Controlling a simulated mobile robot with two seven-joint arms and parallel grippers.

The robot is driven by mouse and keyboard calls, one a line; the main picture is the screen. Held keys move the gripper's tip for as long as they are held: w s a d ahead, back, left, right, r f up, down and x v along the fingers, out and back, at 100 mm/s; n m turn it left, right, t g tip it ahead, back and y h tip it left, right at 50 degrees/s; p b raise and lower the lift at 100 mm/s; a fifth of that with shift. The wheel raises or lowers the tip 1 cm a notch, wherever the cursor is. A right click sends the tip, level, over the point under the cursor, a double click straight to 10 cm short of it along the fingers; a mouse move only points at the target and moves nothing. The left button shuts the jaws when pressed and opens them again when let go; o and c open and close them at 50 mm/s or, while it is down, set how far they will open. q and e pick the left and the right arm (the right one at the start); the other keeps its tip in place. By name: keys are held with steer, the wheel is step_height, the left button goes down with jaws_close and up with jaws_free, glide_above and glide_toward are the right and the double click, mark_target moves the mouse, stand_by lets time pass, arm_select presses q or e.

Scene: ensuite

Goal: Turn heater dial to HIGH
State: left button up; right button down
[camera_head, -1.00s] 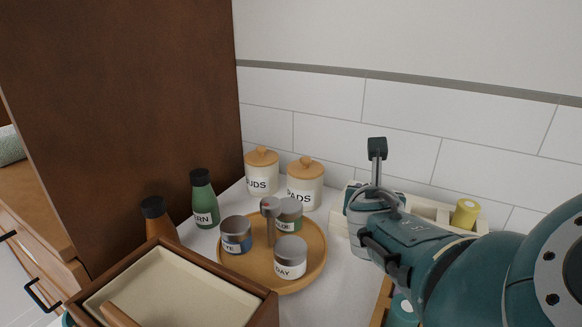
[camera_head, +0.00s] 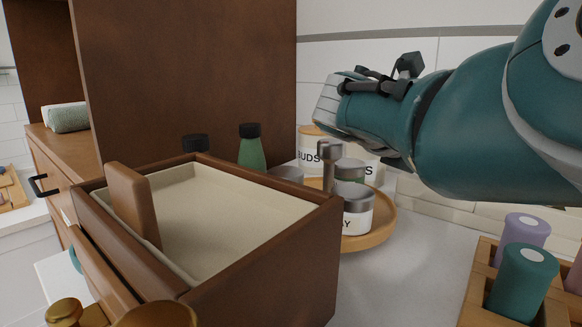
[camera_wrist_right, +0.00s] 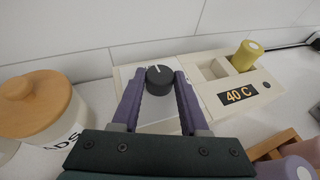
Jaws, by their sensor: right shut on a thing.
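The heater (camera_wrist_right: 222,88) is a long cream box against the tiled wall in the right wrist view. Its black round dial (camera_wrist_right: 159,80) has a white pointer line that points up and slightly left. A display (camera_wrist_right: 239,95) on it reads 40 C. My right gripper (camera_wrist_right: 161,75) has its two purple fingers on either side of the dial and is shut on it. In the head view my right arm comes in from the right and hides the dial and the fingertips. My left gripper is not in view.
A yellow roller (camera_wrist_right: 246,55) stands in the heater's right slot. Lidded jars, including one wooden-lidded (camera_wrist_right: 35,102), stand left of the heater. A round wooden tray (camera_head: 385,219) holds small tins. A brown box (camera_head: 262,262) is in front, with a roller rack (camera_head: 478,291) at right.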

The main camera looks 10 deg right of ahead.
stand_by(0.5)
steer(key=shift+c, duration=2.1)
jaws_free()
steer(key=shift+d, duration=0.1)
steer(key=shift+r, duration=0.1)
